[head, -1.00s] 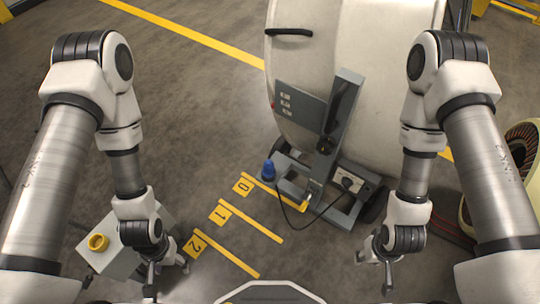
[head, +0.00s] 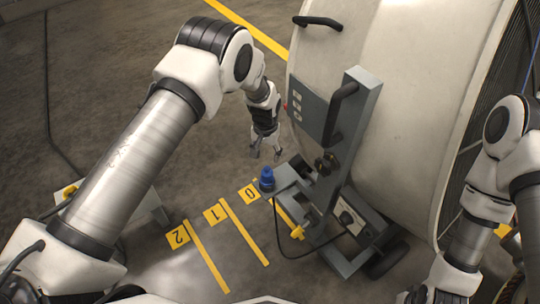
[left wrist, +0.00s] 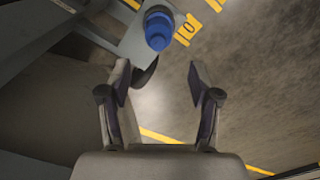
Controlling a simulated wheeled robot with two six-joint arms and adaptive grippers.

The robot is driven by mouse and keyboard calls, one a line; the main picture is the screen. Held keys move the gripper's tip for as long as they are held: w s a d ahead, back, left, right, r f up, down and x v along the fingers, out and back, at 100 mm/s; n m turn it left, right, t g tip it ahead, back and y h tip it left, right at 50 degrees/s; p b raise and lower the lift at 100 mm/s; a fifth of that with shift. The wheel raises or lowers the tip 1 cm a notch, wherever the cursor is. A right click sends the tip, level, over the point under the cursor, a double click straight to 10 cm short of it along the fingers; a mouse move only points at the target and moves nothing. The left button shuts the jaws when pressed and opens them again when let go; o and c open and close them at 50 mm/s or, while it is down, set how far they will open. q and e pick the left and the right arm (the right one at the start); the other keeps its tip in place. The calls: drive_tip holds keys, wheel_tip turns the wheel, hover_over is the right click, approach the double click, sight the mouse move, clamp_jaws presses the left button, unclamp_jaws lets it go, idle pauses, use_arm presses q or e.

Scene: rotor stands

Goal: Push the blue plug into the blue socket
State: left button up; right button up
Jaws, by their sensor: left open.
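The blue plug (head: 267,180) stands upright at the left end of the grey stand's base, with a black cable running from it. It also shows in the left wrist view (left wrist: 158,30), beyond and between the fingertips. My left gripper (head: 266,155) is open and empty, just behind the plug in the head view and apart from it. Its two spread fingers also show in the left wrist view (left wrist: 158,75). I cannot make out a blue socket in either view. My right gripper is out of sight below the picture; only its arm shows at the lower right.
The grey wheeled stand (head: 361,120) rises beside a large pale drum (head: 420,100). The cable loops to a small box (head: 348,218) on the stand. Yellow floor strips (head: 243,232) mark clear floor at front. A pale box (head: 150,207) is partly hidden behind my left arm.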

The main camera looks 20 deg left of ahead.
sight(267, 168)
use_arm(q)
drive_tip(key=f+b, duration=0.5)
drive_tip(key=f, duration=0.4)
drive_tip(key=shift+d+f+b, duration=0.1)
drive_tip(key=shift+d+b, duration=0.1)
drive_tip(key=shift+b, duration=0.2)
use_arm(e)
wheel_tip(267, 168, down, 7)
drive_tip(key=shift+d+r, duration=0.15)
use_arm(q)
drive_tip(key=c, duration=1)
drive_tip(key=shift+o, duration=0.2)
drive_tip(key=shift+r+p, duration=2.9)
drive_tip(key=shift+r, duration=0.95)
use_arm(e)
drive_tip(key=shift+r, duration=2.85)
